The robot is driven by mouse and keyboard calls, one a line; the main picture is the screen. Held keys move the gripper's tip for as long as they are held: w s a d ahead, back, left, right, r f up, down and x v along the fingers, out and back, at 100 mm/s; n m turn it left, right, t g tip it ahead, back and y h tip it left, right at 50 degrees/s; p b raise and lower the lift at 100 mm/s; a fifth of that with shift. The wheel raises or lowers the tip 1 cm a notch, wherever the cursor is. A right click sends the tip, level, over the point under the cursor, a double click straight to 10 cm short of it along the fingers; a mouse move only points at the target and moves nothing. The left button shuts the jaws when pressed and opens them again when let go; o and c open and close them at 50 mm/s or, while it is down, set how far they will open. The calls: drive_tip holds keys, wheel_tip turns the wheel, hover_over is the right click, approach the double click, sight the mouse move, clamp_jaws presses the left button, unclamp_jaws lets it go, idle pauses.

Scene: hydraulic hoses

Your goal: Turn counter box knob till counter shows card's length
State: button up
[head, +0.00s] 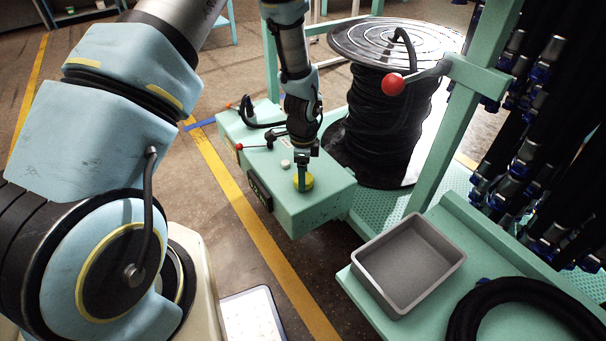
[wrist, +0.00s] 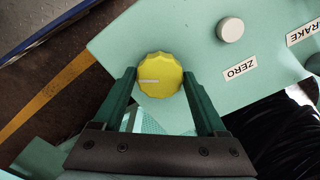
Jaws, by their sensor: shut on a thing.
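The yellow knob (wrist: 160,75) sits on top of the green counter box (head: 325,190). It has a ribbed rim and a white pointer line that points left in the wrist view. My gripper (wrist: 160,82) is shut on the knob, one finger on each side. In the head view my gripper (head: 302,178) reaches down onto the knob (head: 308,182) from above. The counter's dark display (head: 259,190) is on the box's front side, seen too steeply to read its digits. I cannot make out the card or its length.
A white button (wrist: 230,29) beside a ZERO label (wrist: 240,69) is close to the knob. A red-tipped lever (head: 240,147) is on the box. A black hose reel (head: 385,130) stands behind. A grey tray (head: 410,262) and coiled hose (head: 520,308) lie at right.

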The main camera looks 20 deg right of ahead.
drive_tip(key=shift+d+n+p, duration=0.2)
drive_tip(key=shift+n+p, duration=0.25)
drive_tip(key=shift+n, duration=1.75)
idle(2.0)
drive_tip(key=shift+r+n+p, duration=0.1)
drive_tip(key=shift+n+p, duration=0.3)
drive_tip(key=shift+n, duration=1.8)
idle(1.6)
